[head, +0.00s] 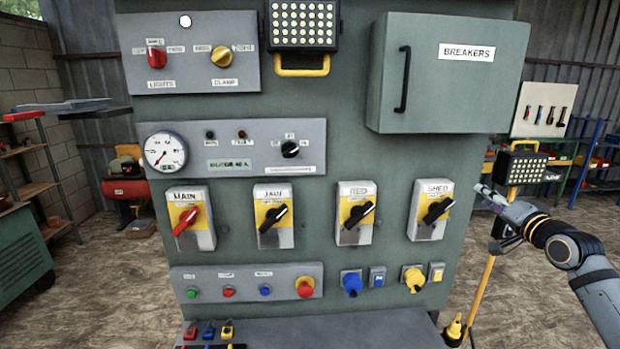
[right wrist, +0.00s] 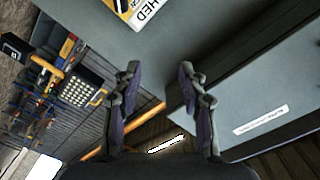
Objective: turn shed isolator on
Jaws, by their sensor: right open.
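The shed isolator (head: 431,212) is a grey box with a yellow plate and a black rotary handle, rightmost of the row on the green panel, labelled SHED. Its handle (head: 437,210) points diagonally, up to the right. My left gripper is not in view.
Similar isolators stand left of it: MAIN with a red handle (head: 187,217), then two with black handles, one labelled RED (head: 356,212). The breakers cabinet (head: 445,85) juts out above. A work light on a yellow stand (head: 522,168) is behind my right arm.

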